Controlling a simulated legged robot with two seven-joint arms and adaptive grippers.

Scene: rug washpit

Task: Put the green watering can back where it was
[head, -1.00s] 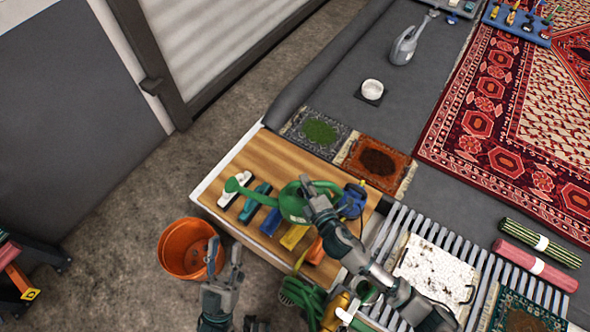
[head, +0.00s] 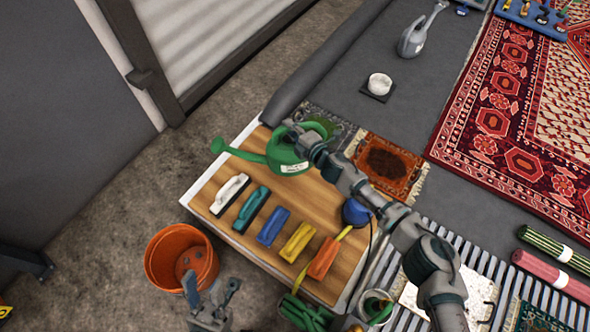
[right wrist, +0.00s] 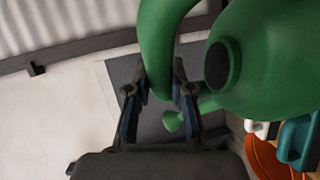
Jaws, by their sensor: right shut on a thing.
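The green watering can (head: 285,152) is at the far part of the wooden board (head: 318,203), near the small mats, with its spout to the left. I cannot tell whether its base touches the board. My right gripper (head: 298,133) is shut on the can's handle; the handle (right wrist: 158,60) sits between its fingers (right wrist: 159,92) in the right wrist view, beside the can's dark filling hole. My left gripper (head: 212,296) is low in the head view, beside the orange bucket, with its fingers apart and nothing between them.
Several brushes, including a white one (head: 230,194) and a blue one (head: 273,226), lie in a row on the board's near side. The orange bucket (head: 182,258) stands on the floor.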

